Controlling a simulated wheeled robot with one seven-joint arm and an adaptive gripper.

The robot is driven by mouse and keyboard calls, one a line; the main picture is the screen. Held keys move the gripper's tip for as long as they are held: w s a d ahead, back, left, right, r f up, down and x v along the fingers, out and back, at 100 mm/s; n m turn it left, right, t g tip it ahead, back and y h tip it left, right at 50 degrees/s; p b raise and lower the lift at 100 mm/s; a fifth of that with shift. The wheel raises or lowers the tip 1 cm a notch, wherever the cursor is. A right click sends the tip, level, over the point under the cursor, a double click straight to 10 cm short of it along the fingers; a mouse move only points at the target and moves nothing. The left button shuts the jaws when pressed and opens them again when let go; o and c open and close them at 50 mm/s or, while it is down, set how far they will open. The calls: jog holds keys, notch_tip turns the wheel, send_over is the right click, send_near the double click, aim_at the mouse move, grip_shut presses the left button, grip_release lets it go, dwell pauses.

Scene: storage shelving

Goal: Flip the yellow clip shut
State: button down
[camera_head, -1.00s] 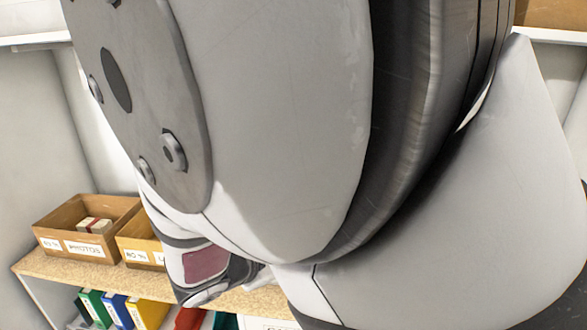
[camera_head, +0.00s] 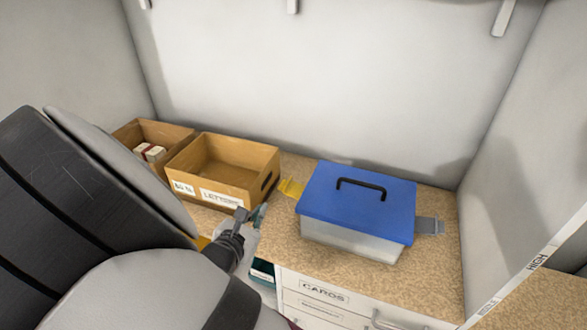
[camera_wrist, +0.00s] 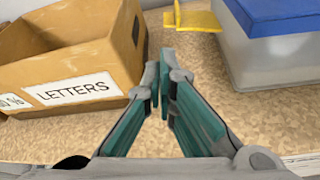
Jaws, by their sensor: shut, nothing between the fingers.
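The yellow clip (camera_head: 291,188) sticks out, flipped open, from the left side of a box with a blue lid (camera_head: 357,192) and a clear body (camera_head: 350,240). In the wrist view the yellow clip (camera_wrist: 193,20) lies flat and outward at the top, left of the blue lid (camera_wrist: 280,14). My gripper (camera_head: 258,212) is left of the box and in front of the clip, apart from both. In the wrist view my gripper (camera_wrist: 166,75) has its teal fingers together and empty, pointing forward just left of the clip. A grey clip (camera_head: 429,226) sticks out on the box's right side.
A cardboard box labelled LETTERS (camera_head: 262,168) stands close to the left of my gripper, with another cardboard box (camera_head: 180,134) beyond it. Drawers (camera_head: 318,290) are under the speckled shelf (camera_head: 440,262). A side wall (camera_head: 520,190) stands to the right.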

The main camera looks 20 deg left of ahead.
aim_at(294, 188)
jog(key=shift+w, duration=0.15)
jog(key=p+x, duration=0.1)
jog(key=x, duration=0.9)
